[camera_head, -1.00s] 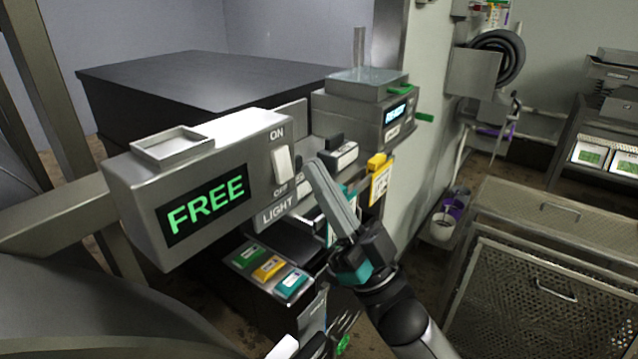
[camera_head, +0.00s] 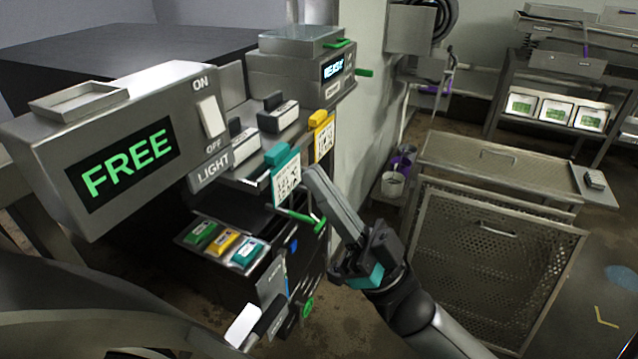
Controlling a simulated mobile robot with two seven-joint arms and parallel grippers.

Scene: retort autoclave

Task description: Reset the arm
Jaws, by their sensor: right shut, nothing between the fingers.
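My right gripper (camera_head: 318,178) is in the middle of the head view, its arm coming up from the bottom right. Its long grey fingers are together and hold nothing. The fingertips point up and left, in front of the teal tag (camera_head: 284,178) and the yellow tag (camera_head: 323,136); I cannot tell how far apart they are in depth. The control box (camera_head: 115,150) reads FREE in green, with a white rocker switch (camera_head: 210,116) marked ON and OFF above the LIGHT label. My left gripper is not in view.
A box with a lit blue display (camera_head: 332,68) stands behind. Green, yellow and teal blocks (camera_head: 223,243) lie on a low tray. Perforated metal baskets (camera_head: 490,245) stand at the right. Cups (camera_head: 393,182) sit by the wall. A rack (camera_head: 565,75) stands at the back right.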

